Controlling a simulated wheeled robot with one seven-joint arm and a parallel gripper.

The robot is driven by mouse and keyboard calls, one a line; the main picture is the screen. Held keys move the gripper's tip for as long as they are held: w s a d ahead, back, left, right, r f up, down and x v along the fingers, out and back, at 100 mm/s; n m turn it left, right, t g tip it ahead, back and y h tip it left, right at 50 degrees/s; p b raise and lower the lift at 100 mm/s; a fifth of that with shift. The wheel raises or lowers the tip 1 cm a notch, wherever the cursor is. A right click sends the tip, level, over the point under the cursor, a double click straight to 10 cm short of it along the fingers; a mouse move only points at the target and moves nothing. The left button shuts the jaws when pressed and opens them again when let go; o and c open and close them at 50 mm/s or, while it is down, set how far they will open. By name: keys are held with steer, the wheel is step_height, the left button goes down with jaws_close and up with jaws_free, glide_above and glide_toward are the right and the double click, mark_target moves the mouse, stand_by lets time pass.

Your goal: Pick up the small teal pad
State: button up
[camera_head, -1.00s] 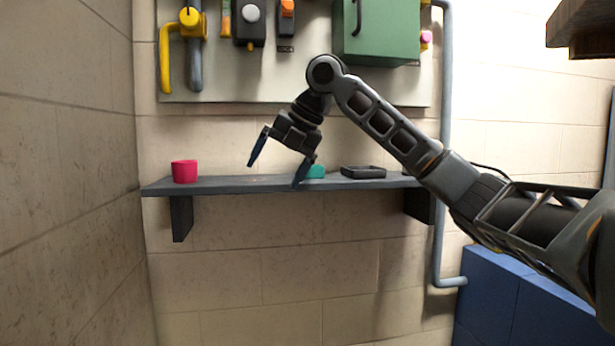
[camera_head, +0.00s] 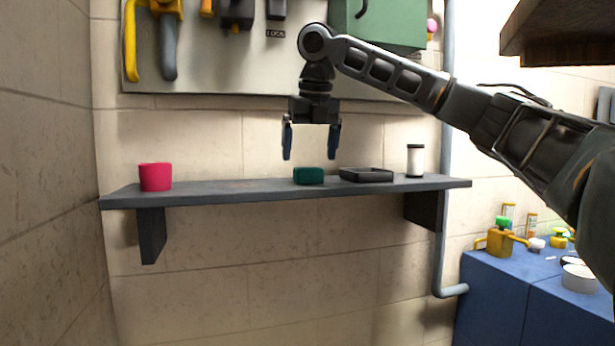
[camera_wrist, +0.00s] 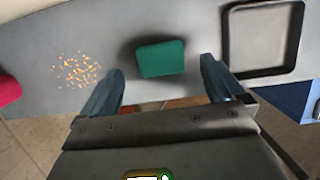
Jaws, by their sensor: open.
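The small teal pad (camera_head: 308,176) lies on the grey wall shelf (camera_head: 230,190), left of a black tray. In the wrist view the teal pad (camera_wrist: 161,59) sits just beyond the fingertips, roughly between them and a little nearer the right one. My gripper (camera_head: 311,156) points down above the pad, with its two fingers spread and nothing between them. In the wrist view my gripper (camera_wrist: 160,75) also shows both fingers apart, not touching the pad.
The black tray (camera_head: 366,174) stands close to the pad's right. A white cylinder with a black top (camera_head: 415,160) is further right, and a red cup (camera_head: 155,177) is at the left. Orange crumbs (camera_wrist: 77,70) lie on the shelf. A tool panel (camera_head: 270,80) hangs behind.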

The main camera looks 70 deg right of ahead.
mark_target(309, 168)
steer(key=shift+x, duration=1.65)
steer(key=c, duration=1.1)
step_height(309, 168, up, 10)
steer(key=shift+p, duration=0.3)
